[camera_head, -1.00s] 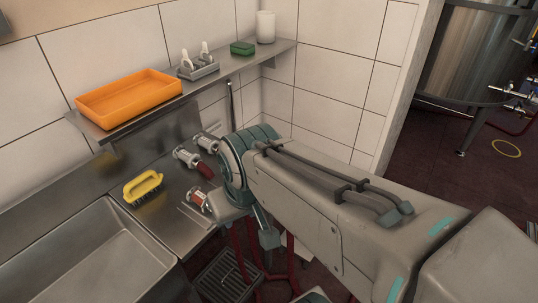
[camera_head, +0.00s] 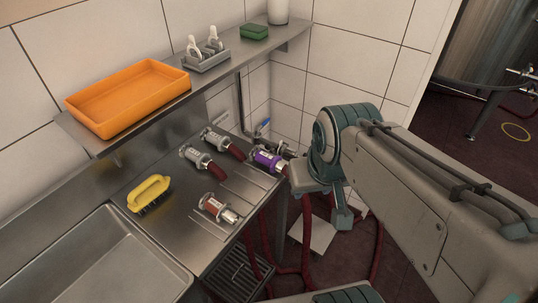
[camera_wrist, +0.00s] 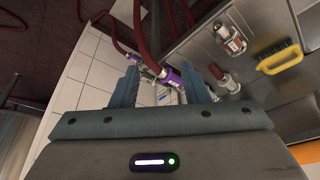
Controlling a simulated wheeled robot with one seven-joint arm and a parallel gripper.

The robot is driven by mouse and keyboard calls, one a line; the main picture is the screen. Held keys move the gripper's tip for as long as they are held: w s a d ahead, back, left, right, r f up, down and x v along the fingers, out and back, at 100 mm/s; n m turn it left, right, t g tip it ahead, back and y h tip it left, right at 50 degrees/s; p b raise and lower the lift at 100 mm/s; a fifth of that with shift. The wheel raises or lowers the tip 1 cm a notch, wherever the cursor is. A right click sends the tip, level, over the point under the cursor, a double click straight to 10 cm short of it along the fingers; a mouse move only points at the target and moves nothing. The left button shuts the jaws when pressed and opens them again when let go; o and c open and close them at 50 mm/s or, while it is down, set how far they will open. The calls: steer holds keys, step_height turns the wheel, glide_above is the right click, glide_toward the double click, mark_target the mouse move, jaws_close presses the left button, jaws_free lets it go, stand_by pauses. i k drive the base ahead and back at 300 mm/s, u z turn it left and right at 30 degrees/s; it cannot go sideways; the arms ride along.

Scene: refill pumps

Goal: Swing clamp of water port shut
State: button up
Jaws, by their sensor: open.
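The water port seems to be the metal fitting below a blue-handled valve (camera_head: 262,128) at the back corner of the counter; I cannot tell which port it is for sure. A purple-banded hose end (camera_head: 268,160) sits at this fitting. The purple part (camera_wrist: 170,77) also shows in the wrist view, beyond and between my fingertips. The clamp is too small and partly hidden, so its position cannot be told. My gripper (camera_wrist: 160,78) is open and empty, with its two fingers either side of the line to the fitting. In the head view my arm ends just right of it.
Several red hose ends with metal couplings, such as one at the front (camera_head: 217,207), lie on the steel counter. A yellow brush (camera_head: 149,193) lies near the sink (camera_head: 105,260). The shelf above holds an orange tray (camera_head: 128,98) and a green sponge (camera_head: 254,32). Red hoses hang below the counter.

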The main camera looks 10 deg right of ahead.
mark_target(267, 146)
steer(key=k, duration=0.5)
steer(key=z, duration=0.6)
steer(key=i, duration=1.15)
steer(key=u, duration=0.6)
